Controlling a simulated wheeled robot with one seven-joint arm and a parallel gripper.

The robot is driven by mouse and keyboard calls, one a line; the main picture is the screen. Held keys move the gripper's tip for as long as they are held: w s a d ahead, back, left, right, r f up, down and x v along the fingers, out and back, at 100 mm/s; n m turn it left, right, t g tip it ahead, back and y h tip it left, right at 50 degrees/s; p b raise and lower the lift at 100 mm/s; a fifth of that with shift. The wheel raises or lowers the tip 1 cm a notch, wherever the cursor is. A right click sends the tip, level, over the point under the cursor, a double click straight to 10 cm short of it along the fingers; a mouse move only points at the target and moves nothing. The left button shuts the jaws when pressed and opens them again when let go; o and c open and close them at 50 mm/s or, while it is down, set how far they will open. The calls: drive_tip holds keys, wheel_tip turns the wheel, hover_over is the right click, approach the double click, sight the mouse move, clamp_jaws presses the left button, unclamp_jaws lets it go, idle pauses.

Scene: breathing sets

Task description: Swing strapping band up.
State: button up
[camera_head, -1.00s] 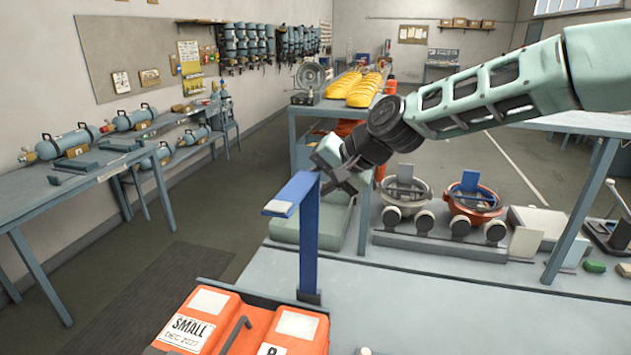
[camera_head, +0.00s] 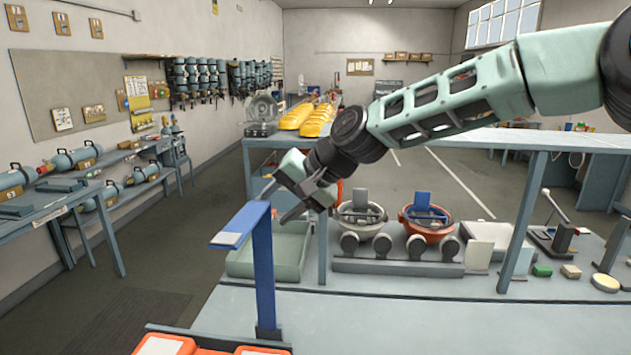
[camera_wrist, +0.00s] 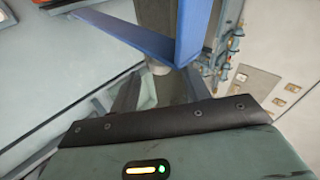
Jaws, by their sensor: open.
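The strapping band appears to be the blue angled piece (camera_head: 264,270) in the head view. It has an upright strip and a near-level top arm with a pale end pointing left. Its base is at the bench edge beside the orange cases. My gripper (camera_head: 282,202) is open at the right of the band's top corner, its fingers pointing down and left. In the wrist view the blue band (camera_wrist: 190,35) crosses just beyond the open fingers (camera_wrist: 158,92). Whether a finger touches it I cannot tell. Nothing is seen held.
Orange cases (camera_head: 165,346) lie at the bottom edge. A white bowl-like unit (camera_head: 360,217) and an orange one (camera_head: 427,222) stand on the bench to the right. A green-grey box (camera_head: 270,262) is behind the band. The bench front (camera_head: 400,318) is clear.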

drive_tip(key=b+v, duration=0.4)
drive_tip(key=v, duration=0.9)
drive_tip(key=shift+d+r, duration=0.2)
drive_tip(key=shift+d, duration=0.05)
drive_tip(key=shift+s, duration=0.1)
